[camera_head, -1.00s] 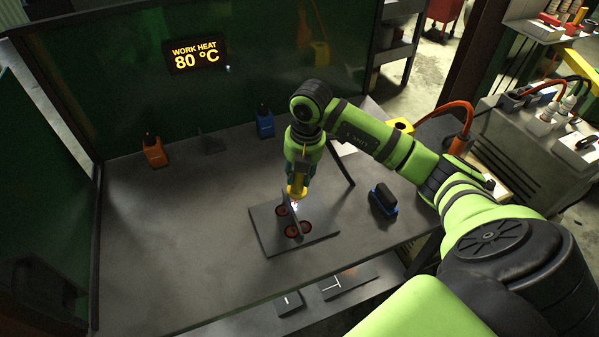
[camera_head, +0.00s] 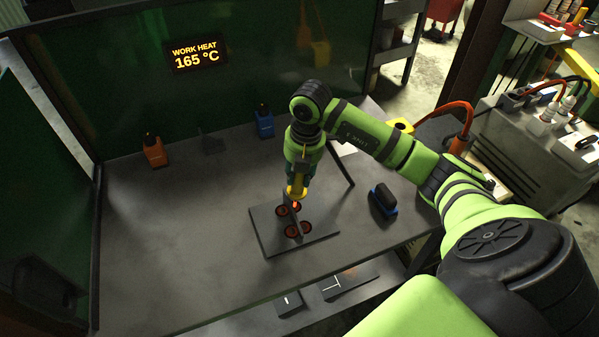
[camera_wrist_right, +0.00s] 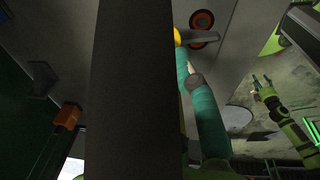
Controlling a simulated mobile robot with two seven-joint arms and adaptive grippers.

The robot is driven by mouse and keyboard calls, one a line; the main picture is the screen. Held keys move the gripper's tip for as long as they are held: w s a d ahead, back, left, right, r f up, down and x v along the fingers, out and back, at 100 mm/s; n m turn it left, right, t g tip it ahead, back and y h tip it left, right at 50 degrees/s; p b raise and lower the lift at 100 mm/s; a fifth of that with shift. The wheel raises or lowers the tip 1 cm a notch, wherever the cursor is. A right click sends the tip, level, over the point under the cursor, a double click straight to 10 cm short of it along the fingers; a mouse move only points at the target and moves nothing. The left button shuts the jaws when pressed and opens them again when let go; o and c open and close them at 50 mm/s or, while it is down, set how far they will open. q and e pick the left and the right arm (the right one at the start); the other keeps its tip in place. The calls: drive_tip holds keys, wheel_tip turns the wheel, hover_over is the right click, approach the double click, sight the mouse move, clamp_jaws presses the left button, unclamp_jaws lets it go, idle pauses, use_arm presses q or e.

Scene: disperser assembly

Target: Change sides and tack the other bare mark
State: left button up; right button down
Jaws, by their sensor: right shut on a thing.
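A flat dark base plate (camera_head: 265,232) lies on the table with an upright plate (camera_head: 297,218) standing on it. Several red-ringed round marks (camera_head: 292,231) sit on both sides of the upright; one ring shows in the wrist view (camera_wrist_right: 202,19). My right gripper (camera_head: 301,165) is shut on a torch with a yellow nozzle (camera_head: 297,191). The torch points down at the upright's far end, where a small orange-red glow shows; contact is unclear. The torch's teal body shows in the wrist view (camera_wrist_right: 207,115). My left gripper (camera_wrist_right: 262,83) appears small there, fingers apart and empty.
A display (camera_head: 196,56) reads WORK HEAT 165 °C. An orange bottle-like item (camera_head: 154,151) and a blue one (camera_head: 264,122) stand at the back. A blue-and-black brush-like block (camera_head: 383,200) is right of the plate. The table's left side is clear.

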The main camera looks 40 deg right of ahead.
wheel_tip(320, 180, up, 9)
drive_tip(key=p, duration=0.6)
idle(0.4)
